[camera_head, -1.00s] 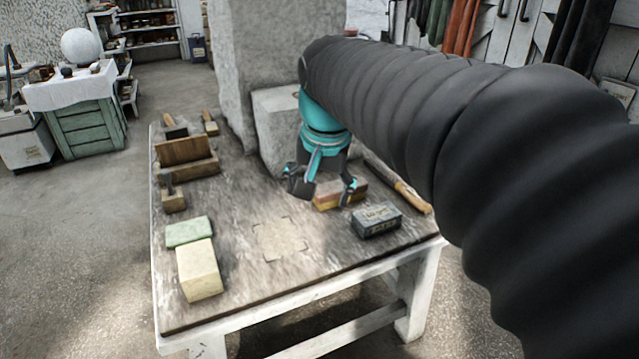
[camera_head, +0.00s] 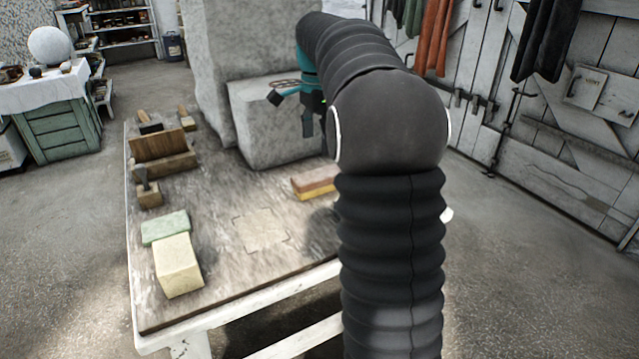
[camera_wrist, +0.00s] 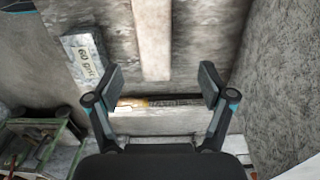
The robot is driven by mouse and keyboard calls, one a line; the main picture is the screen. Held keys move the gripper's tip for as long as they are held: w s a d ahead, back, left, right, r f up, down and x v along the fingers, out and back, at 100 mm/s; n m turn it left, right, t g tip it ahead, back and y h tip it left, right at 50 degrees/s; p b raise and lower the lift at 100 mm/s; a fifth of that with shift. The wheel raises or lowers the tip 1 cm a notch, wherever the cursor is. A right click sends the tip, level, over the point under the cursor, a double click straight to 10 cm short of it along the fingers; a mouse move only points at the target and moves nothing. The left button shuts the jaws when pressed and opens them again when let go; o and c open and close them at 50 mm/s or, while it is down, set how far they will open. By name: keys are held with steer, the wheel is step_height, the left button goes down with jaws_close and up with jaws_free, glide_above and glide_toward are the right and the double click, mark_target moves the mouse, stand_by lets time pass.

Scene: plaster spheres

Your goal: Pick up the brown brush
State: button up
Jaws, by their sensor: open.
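The brown brush, as best I can tell, is the block with a brown top and yellow lower layer (camera_head: 316,182) lying on the worktable, partly behind my arm. In the wrist view, a long pale block, likely the same brush (camera_wrist: 152,40), runs down from the top edge between and beyond my fingers. My gripper (camera_head: 291,110) is open and empty, raised beside the grey stone block and apart from the brush. In the wrist view, my gripper (camera_wrist: 161,84) has its fingers spread, with a wooden-handled tool (camera_wrist: 160,102) visible between them.
The large stone block (camera_head: 275,125) stands at the table's back. A cream block (camera_head: 178,268), a green block (camera_head: 166,228) and a wooden holder (camera_head: 163,155) stand left. The table middle is bare.

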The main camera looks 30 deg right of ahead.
mark_target(321, 173)
step_height(321, 173, down, 6)
steer(key=shift+r+b, duration=0.1)
steer(key=shift+b, duration=0.3)
steer(key=shift+s+d+f+b, duration=0.1)
steer(key=shift+s+f+b, duration=0.1)
steer(key=shift+f, duration=0.65)
steer(key=shift+s+d+f+b, duration=0.1)
steer(key=shift+f+b, duration=0.1)
steer(key=shift+f, duration=0.7)
steer(key=shift+s+d+f+b, duration=0.1)
steer(key=shift+f+b, duration=0.1)
steer(key=shift+f, duration=0.65)
steer(key=c, duration=1.3)
steer(key=shift+c, duration=0.2)
